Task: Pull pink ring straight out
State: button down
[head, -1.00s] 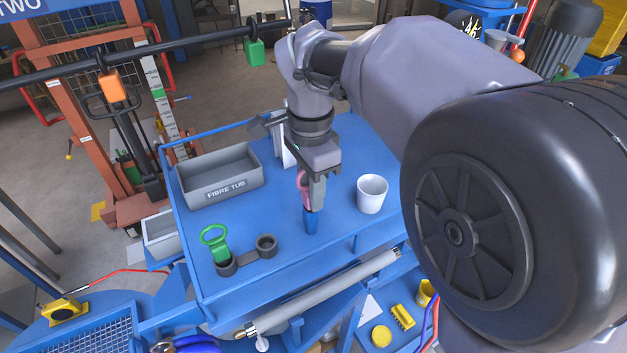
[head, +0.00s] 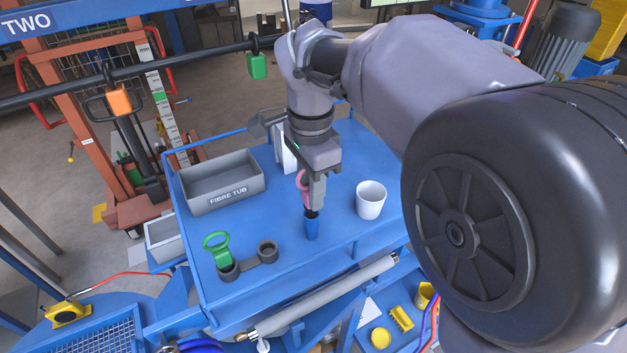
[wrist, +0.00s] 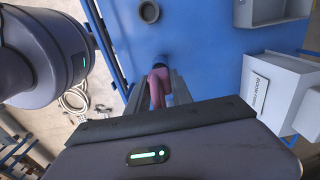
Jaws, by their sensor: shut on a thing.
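The pink ring (head: 302,181) is in my gripper (head: 314,203), above the blue bench top. My gripper points down and is shut on it. A dark stem (head: 311,213) shows below the fingertips, above a small blue upright holder (head: 312,231). Whether the stem's lower end is still inside the holder I cannot tell. In the wrist view the pink part (wrist: 157,88) lies between the two fingers, with a dark end beyond it. Part of the ring is hidden by the fingers.
A white cup (head: 370,203) stands right of my gripper. The grey fibre tub (head: 228,195) is at the left. A green ring (head: 217,250) stands in a dark holder with a second socket (head: 267,253) at the front left. Blue bench (head: 280,220) between is clear.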

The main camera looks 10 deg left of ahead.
jog(key=shift+r+p, duration=1.5)
jog(key=shift+r, duration=0.4)
notch_tip(320, 180, up, 4)
jog(key=p, duration=0.3)
jog(key=shift+r+p, duration=0.1)
jog(key=shift+p, duration=0.25)
jog(key=shift+f, duration=0.2)
